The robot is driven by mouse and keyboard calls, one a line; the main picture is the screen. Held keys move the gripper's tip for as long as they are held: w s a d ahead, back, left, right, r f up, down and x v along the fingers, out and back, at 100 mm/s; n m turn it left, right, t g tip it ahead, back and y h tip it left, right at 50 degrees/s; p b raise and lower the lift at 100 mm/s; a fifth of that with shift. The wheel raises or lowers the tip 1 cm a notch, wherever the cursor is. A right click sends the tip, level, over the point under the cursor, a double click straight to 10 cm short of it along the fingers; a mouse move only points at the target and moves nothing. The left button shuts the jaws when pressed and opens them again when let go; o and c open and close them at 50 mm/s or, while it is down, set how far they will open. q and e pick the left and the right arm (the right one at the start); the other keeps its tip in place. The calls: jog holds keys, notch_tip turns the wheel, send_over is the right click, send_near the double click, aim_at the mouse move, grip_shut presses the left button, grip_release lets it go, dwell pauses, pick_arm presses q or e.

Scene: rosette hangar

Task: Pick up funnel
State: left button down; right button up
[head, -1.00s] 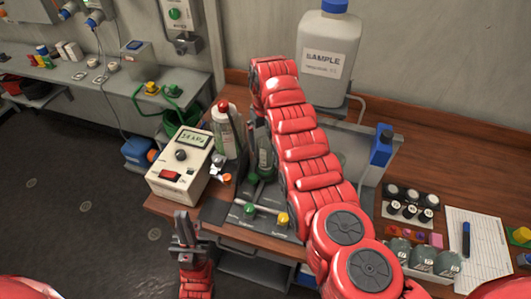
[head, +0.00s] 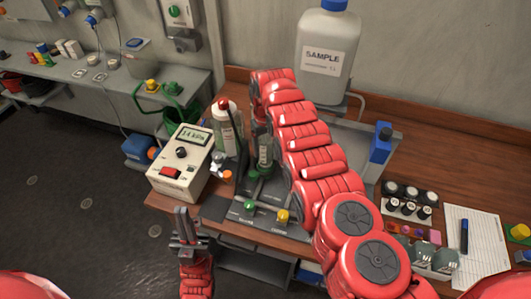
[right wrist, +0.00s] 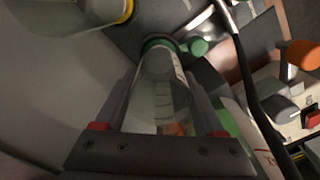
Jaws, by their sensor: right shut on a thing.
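My right gripper (right wrist: 160,85) is shut around a clear glass vessel (right wrist: 164,98) with graduation marks and a green ring at its far end. The two dark fingers lie along its sides in the right wrist view. I take this vessel to be the funnel, though its full shape is hidden. In the head view my right arm arches over the bench from the right, and the clear vessel (head: 264,150) shows just left of the arm, looking upright. My left gripper (head: 185,222) is raised low at the left of the bench, apart from everything; its finger gap is unclear.
A meter box (head: 181,160) and a red-capped wash bottle (head: 224,128) stand close left of the right gripper. Green (head: 249,205) and yellow (head: 282,215) knobs sit at the front. A sample jug (head: 326,58) stands behind. Vials (head: 410,195) and paper (head: 475,240) lie right.

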jog(key=c, duration=0.3)
jog(key=shift+c, duration=0.2)
jog(key=shift+r, duration=0.1)
